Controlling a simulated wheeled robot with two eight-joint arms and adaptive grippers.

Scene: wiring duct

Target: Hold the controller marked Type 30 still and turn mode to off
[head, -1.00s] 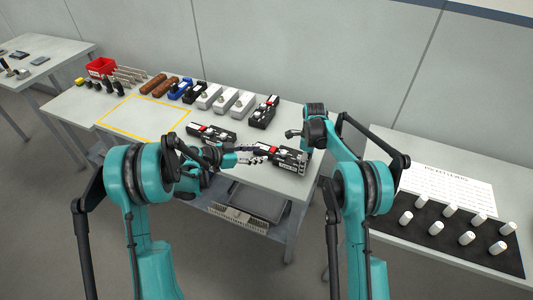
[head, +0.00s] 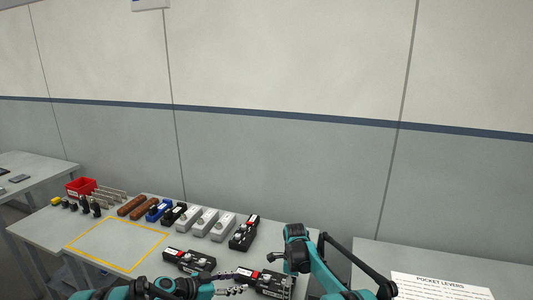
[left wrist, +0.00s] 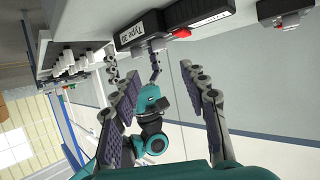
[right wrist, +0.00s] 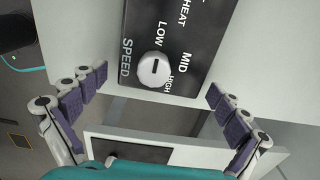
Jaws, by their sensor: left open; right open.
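A black controller with a white Type 30 label (left wrist: 138,32) and a red part shows at the top of the left wrist view. A black controller (head: 268,283) lies at the table's front edge in the head view, between my two arms. My right gripper (right wrist: 158,80) is open above a black panel (right wrist: 185,62) with a white SPEED knob (right wrist: 154,70), marked LOW, MID and HIGH. HEAT shows partly at the top. No mode marking is readable.
Two more black controllers (head: 190,260) (head: 244,233) lie nearby on the table. Grey, blue and brown units stand in a row behind a yellow-outlined free area (head: 117,243). A red bin (head: 80,187) is at the far left. A side table with a Pocket Levers sheet (head: 440,286) is at right.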

